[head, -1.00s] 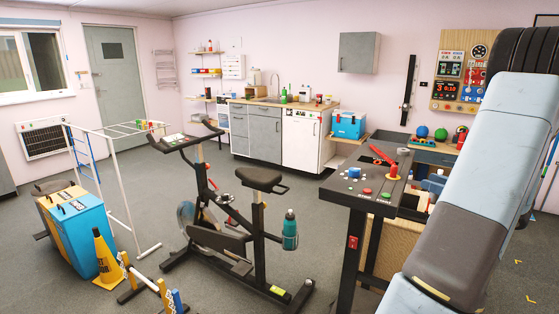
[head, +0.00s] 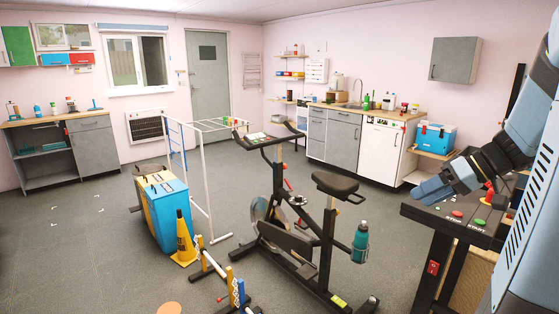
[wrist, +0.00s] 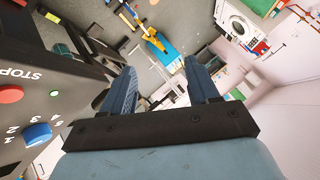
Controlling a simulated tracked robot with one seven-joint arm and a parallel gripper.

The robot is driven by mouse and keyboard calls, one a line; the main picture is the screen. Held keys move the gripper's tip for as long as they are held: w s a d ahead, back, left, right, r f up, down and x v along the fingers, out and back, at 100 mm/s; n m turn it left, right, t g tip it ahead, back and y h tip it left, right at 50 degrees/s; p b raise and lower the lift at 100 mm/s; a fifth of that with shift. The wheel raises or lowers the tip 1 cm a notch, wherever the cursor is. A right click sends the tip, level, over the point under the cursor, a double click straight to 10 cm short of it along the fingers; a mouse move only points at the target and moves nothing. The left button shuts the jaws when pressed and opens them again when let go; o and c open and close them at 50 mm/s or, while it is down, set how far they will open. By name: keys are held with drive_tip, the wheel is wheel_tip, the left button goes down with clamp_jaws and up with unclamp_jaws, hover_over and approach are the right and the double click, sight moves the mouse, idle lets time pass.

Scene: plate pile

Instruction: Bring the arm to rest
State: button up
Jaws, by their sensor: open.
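My gripper (head: 432,190) shows at the right of the head view, at the end of my bent arm, in front of the dark console (head: 445,218). In the wrist view its two blue fingers (wrist: 163,80) are spread apart with nothing between them. The console (wrist: 70,85) lies on the left of that view, with a red button (wrist: 10,94) beside the word STOP and a blue knob (wrist: 35,134). I cannot tell the exact gap between the fingers and the console.
An exercise bike (head: 310,230) with a teal bottle (head: 360,243) stands left of the console. A blue and yellow box (head: 165,215) and a yellow cone (head: 184,240) are farther left. A cool box (head: 434,138) sits behind the gripper. The floor at left is open.

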drive_tip(key=s+a+r+m+t+h, duration=0.1)
drive_tip(key=s+a+r+m+h, duration=0.2)
drive_tip(key=s+a+h, duration=0.5)
drive_tip(key=s+a+r, duration=0.1)
drive_tip(key=s+a, duration=0.3)
drive_tip(key=s, duration=0.2)
drive_tip(key=shift+s+m, duration=0.15)
drive_tip(key=shift+m, duration=0.25)
drive_tip(key=shift+a, duration=0.1)
idle(0.5)
